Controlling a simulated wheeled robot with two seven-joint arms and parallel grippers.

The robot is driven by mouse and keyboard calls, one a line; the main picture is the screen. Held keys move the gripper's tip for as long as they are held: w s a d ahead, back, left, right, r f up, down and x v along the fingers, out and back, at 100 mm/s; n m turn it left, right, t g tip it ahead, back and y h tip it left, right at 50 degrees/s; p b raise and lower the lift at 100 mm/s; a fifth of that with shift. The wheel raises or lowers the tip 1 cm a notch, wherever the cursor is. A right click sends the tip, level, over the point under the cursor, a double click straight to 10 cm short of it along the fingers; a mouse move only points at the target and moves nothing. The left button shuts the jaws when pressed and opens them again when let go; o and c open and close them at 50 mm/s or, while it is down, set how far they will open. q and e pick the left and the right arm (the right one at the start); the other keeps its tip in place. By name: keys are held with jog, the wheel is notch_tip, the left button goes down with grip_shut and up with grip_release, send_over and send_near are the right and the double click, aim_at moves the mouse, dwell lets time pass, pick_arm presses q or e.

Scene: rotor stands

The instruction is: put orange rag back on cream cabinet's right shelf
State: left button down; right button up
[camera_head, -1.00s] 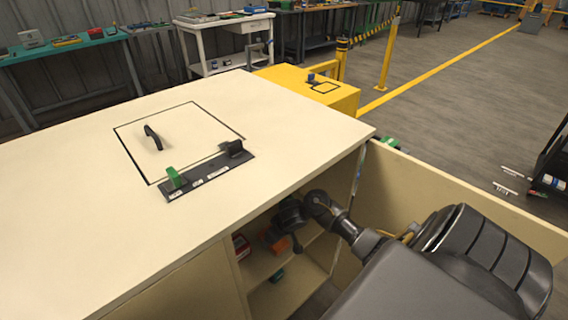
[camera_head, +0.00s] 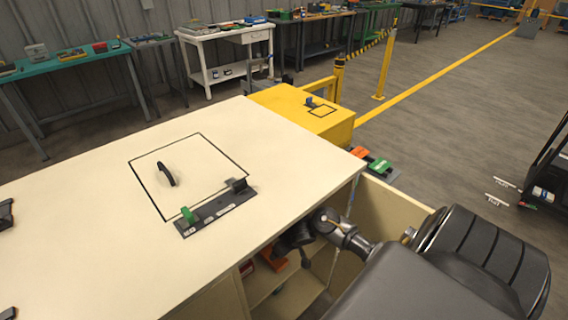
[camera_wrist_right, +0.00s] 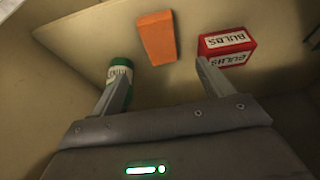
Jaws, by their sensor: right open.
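The orange rag (camera_wrist_right: 157,36) is a folded, block-like piece inside the cream cabinet (camera_head: 90,240). In the right wrist view it lies beyond my right gripper (camera_wrist_right: 160,80), between a green-and-white can and a red box. My right gripper is open, with nothing between its fingers, and the rag is apart from them. In the head view my right gripper (camera_head: 298,242) reaches into the open right compartment under the cabinet top, and the orange rag (camera_head: 272,258) shows partly behind it. My left gripper is not in view.
A green can (camera_wrist_right: 120,82) stands near the left finger and a red BULBS box (camera_wrist_right: 227,46) near the right finger. The open cabinet door (camera_head: 392,205) stands beside my right arm. Dark pieces (camera_head: 6,214) show at the left edge. A yellow cabinet (camera_head: 300,110) stands behind.

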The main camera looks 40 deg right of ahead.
dwell(0.3)
jog(key=s+a+f+g+y, duration=0.1)
jog(key=s+a+f, duration=0.25)
jog(key=f, duration=0.35)
jog(key=s+a+f+y, duration=0.1)
jog(key=s+a+f, duration=0.1)
jog(key=s+f, duration=0.4)
jog(key=s+a+f+n, duration=0.1)
jog(key=s+a+f, duration=0.1)
jog(key=s+f, duration=0.4)
jog(key=s+a+f+g+h, duration=0.1)
jog(key=s+f, duration=0.5)
jog(key=s, duration=0.7)
jog(key=s+a+f+n+g+h, duration=0.1)
jog(key=s+a+f, duration=0.2)
jog(key=s+f, duration=0.3)
jog(key=s, duration=0.4)
jog(key=shift+s+a+n, duration=0.15)
jog(key=shift+s+n, duration=0.15)
jog(key=shift+f, duration=0.1)
